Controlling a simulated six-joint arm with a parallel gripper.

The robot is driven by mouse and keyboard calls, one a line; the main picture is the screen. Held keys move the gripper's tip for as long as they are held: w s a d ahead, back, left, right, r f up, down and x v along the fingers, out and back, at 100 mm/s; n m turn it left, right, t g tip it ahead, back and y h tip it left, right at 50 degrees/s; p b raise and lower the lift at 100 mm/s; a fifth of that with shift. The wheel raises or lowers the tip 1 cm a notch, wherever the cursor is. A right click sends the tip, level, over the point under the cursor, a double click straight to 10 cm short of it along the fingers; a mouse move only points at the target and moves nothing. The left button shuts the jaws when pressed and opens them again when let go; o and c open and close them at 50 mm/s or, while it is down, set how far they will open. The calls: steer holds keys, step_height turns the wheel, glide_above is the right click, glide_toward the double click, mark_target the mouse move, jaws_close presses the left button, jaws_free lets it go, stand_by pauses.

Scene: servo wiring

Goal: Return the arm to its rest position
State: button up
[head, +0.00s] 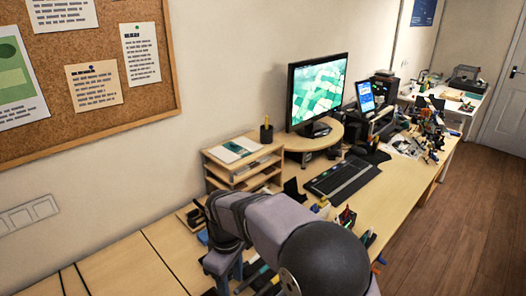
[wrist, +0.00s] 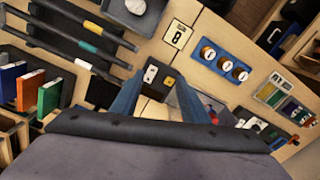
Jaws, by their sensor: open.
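My arm (head: 275,228) reaches in from the bottom of the head view, over the near part of the long wooden desk. My gripper (wrist: 157,92) shows in the wrist view as two blue fingers, spread apart, with nothing held between them. Past the fingers lies a small plate with a black and a yellow part (wrist: 158,75). In the head view the blue gripper is partly visible below the arm, and its tips are hard to make out.
In the wrist view, a blue block with white round parts (wrist: 223,65), a label marked B (wrist: 178,37), dark rods (wrist: 75,45) and upright colored items (wrist: 30,90) surround the gripper. A monitor (head: 317,92), keyboard (head: 342,178) and wooden shelf (head: 240,163) stand farther along the desk.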

steer(key=s+d+m, duration=0.2)
steer(key=d+m, duration=0.1)
steer(key=d, duration=0.4)
steer(key=s+d+m, duration=0.3)
steer(key=d, duration=0.4)
steer(key=s+d+f+m, duration=0.2)
steer(key=s+d+m, duration=0.5)
steer(key=s+d, duration=0.2)
steer(key=shift+s+d+f, duration=0.15)
steer(key=shift+s+d, duration=0.15)
steer(key=shift+s, duration=0.8)
